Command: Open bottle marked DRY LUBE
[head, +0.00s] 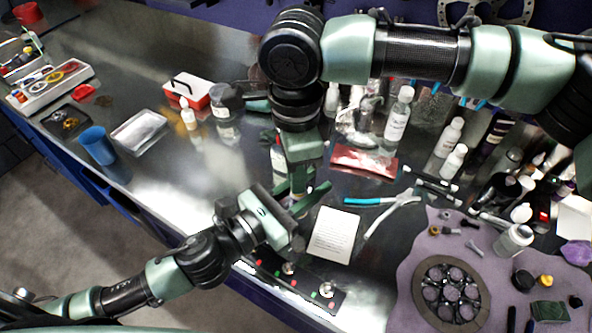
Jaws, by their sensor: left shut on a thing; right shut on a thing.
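A bottle with a dark label (278,158) is mostly hidden behind my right gripper and wrist. Its lettering is too small to read, so I cannot confirm DRY LUBE. My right gripper (296,182) reaches down from above and is shut at the bottle. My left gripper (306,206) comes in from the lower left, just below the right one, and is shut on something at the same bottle. The two grippers nearly touch. The cap and the exact contact points are hidden by the grippers.
A white sheet (335,234), teal-handled pliers (372,202) and a red packet (363,161) lie close on the right. Several bottles (398,115) stand behind. A purple mat (405,288) holds a chainring (450,293).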

